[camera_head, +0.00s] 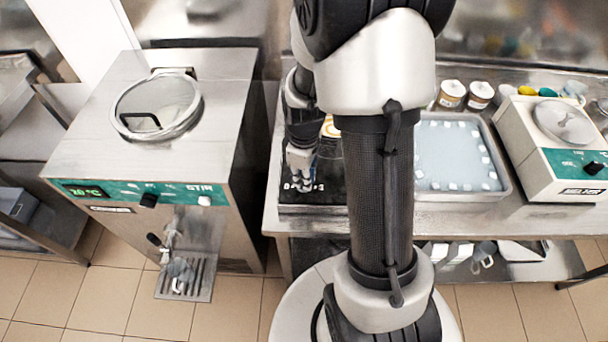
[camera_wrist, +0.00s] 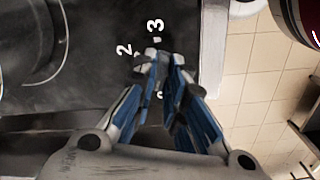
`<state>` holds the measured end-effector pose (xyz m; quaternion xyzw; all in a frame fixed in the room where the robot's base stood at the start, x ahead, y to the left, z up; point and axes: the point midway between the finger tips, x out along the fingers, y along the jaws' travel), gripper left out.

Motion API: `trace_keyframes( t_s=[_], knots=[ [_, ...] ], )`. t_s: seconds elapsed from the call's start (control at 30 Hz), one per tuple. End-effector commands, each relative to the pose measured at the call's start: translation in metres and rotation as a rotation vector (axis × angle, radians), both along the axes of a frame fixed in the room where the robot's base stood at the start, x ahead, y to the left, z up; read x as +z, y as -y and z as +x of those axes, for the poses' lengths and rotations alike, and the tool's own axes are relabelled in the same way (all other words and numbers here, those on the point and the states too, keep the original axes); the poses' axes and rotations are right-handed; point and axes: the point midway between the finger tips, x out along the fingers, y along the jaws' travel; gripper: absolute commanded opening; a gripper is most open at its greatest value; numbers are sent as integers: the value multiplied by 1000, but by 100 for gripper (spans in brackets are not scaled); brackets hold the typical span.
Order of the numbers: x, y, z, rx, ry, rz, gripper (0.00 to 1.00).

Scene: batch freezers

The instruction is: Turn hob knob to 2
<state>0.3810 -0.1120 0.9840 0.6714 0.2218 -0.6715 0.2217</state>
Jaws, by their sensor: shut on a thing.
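The black hob (camera_head: 310,197) sits on the steel table, with white digits along its front edge. My gripper (camera_head: 301,172) points down at that front edge. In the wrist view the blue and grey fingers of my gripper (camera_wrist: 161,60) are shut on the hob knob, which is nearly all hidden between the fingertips. The printed 2 (camera_wrist: 124,47) and 3 (camera_wrist: 155,26) show just beyond the fingertips. Another mark is partly covered by the fingers. I cannot tell which digit the knob points to.
A batch freezer (camera_head: 150,160) with a round lid stands left of the table. A shallow tray (camera_head: 508,180) of pale liquid with white cubes lies right of my arm. A white device (camera_head: 550,150) with a teal panel stands at the right. Small tubs (camera_head: 452,95) stand behind.

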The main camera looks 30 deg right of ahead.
Motion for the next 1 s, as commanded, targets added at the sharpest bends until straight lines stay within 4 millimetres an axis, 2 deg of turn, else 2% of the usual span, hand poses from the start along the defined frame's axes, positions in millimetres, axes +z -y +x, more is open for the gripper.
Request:
trace_keyframes(
  t_s=[1.0],
  knots=[
    [0, 0, 0, -967, 0, 0, 0]
  ],
)
